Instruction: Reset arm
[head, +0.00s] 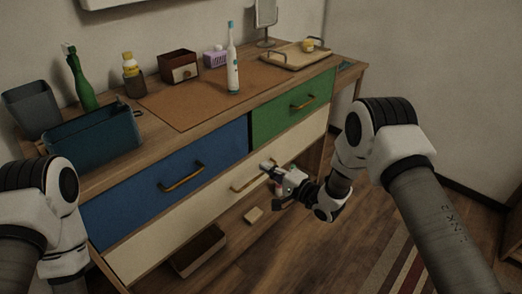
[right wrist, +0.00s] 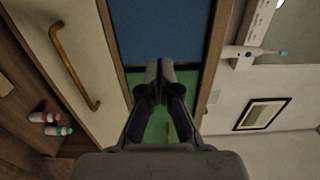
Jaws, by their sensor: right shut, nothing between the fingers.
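My right gripper (head: 268,166) is in front of the dresser, by the brass handle (head: 248,180) of the long cream drawer (head: 155,249). Its fingers also show in the right wrist view (right wrist: 160,72), close together with nothing between them. I cannot tell from the head view whether it touches the handle. In the right wrist view the handle (right wrist: 72,66) lies apart, left of the fingers. My left arm shows at the left edge of the head view, but its gripper is out of frame.
The blue drawer (head: 140,185) and green drawer (head: 290,108) look shut. On top stand a dark blue bin (head: 95,145), a green spray bottle (head: 80,80), an electric toothbrush (head: 232,65) and a wooden tray (head: 293,58). A wooden box (head: 198,252) sits below. Floor at right is clear.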

